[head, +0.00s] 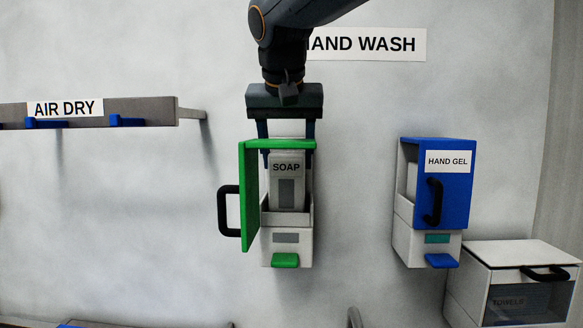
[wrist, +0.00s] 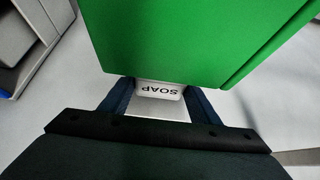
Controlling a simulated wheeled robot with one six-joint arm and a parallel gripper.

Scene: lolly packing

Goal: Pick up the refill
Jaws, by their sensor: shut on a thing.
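The refill (head: 287,184) is a pale grey pack labelled SOAP. It stands upright inside the open soap dispenser (head: 305,240), which has a white body and a green door (head: 249,195) swung open to the left. My gripper (head: 288,155) comes from above, with one dark finger on each side of the refill's top, and is shut on it. In the wrist view the refill's top (wrist: 160,92) shows between my gripper's fingers (wrist: 160,98), partly under the green panel. The refill's lower end is hidden by the dispenser's front wall.
A blue hand gel dispenser (head: 448,200) hangs to the right with its door shut. A towels box (head: 520,256) is at the lower right. The air dry shelf (head: 150,110) is on the left wall. The wall between shelf and soap dispenser is clear.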

